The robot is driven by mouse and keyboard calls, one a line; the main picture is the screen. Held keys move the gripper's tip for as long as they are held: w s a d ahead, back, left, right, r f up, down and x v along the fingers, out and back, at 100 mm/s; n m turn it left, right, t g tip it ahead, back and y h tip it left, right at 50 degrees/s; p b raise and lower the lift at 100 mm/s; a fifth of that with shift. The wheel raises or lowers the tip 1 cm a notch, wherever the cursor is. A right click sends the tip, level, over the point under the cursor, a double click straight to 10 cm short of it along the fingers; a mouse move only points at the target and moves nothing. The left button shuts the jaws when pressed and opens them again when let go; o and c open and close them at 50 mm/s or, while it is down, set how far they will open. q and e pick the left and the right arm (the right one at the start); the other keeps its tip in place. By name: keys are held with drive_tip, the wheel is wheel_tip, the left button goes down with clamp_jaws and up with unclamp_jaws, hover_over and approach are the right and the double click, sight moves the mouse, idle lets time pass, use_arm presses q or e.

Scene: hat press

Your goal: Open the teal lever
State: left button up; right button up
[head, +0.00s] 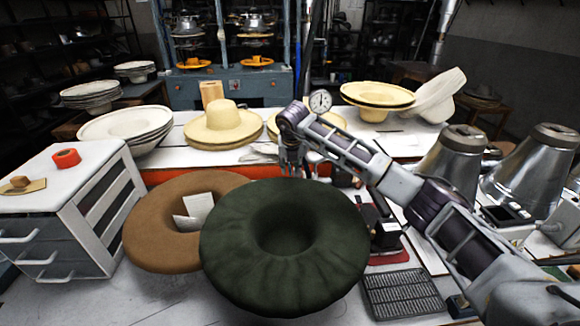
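I cannot pick out a teal lever with certainty in the head view. A blue-grey press frame (228,88) stands at the back, behind the white table. My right arm reaches in from the lower right. My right gripper (291,168) points down just behind the dark green hat (335,245), near the table's red-orange front edge. Its fingers are small and dark, so I cannot tell whether they are open or shut, and I see no object clearly held. My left gripper is out of view.
A brown hat (150,235) lies beside the green one. A white drawer unit (75,225) stands at left. Straw hats (225,125) and a round gauge (320,101) are on the white table (180,160). Metal cones (535,170) stand at right. A dark grid plate (402,293) lies in front.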

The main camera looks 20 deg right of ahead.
drive_tip(key=shift+w+f, duration=0.15)
drive_tip(key=shift+f, duration=0.25)
clamp_jaws()
